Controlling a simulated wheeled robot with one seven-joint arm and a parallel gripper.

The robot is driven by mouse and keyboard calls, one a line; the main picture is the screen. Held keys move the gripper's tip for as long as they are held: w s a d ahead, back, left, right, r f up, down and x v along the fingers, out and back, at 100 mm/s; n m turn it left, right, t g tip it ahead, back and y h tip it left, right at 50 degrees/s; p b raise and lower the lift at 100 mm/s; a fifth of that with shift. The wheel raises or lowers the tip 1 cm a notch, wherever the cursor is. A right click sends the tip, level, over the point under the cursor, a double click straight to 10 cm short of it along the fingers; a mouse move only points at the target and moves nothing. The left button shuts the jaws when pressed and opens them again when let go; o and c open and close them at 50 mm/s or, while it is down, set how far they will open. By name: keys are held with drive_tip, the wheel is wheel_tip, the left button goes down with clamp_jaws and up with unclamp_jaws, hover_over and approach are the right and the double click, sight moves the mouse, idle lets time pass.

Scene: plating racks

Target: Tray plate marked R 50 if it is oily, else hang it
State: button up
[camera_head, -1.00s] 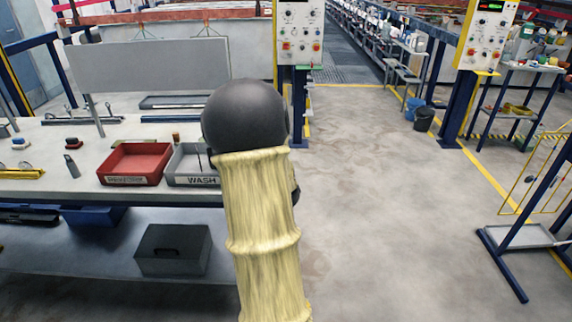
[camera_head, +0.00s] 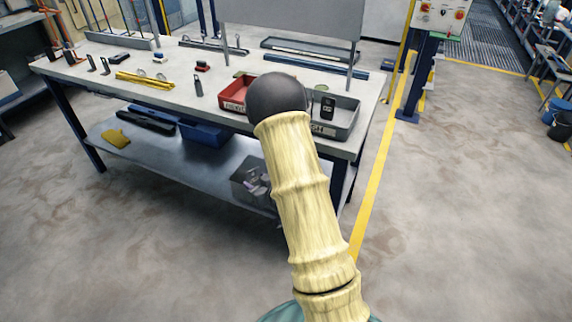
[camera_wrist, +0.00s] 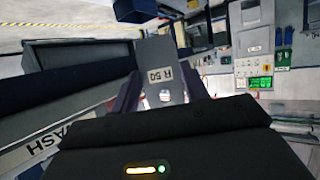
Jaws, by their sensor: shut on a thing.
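The grey plate marked R 50 (camera_wrist: 158,72) stands between the two dark fingers of my gripper (camera_wrist: 160,92) in the wrist view. My gripper is shut on it. A pale bright patch shows low on the plate; I cannot tell whether it is oil or a hole. The grey WASH tray (camera_wrist: 40,148) lies close at the left of that view. In the head view the grey tray (camera_head: 347,120) sits at the table's right end, partly hidden by my arm. A small dark thing there may be part of my gripper. The red tray (camera_head: 232,97) is left of it.
The table (camera_head: 140,68) holds small tools, yellow bars and racks, with a grey panel (camera_head: 290,22) behind the trays. A grey bin (camera_head: 250,185) and a blue bin (camera_head: 205,132) stand on the lower shelf. The floor at right is open, crossed by a yellow line.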

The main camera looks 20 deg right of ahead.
drive_tip(key=s+a+r+m+h+p, duration=0.2)
drive_tip(key=s+a+p, duration=0.2)
drive_tip(key=p, duration=0.8)
drive_tip(key=shift+s+a+h+p, duration=0.25)
drive_tip(key=shift+a+h+p, duration=0.05)
drive_tip(key=shift+a, duration=0.1)
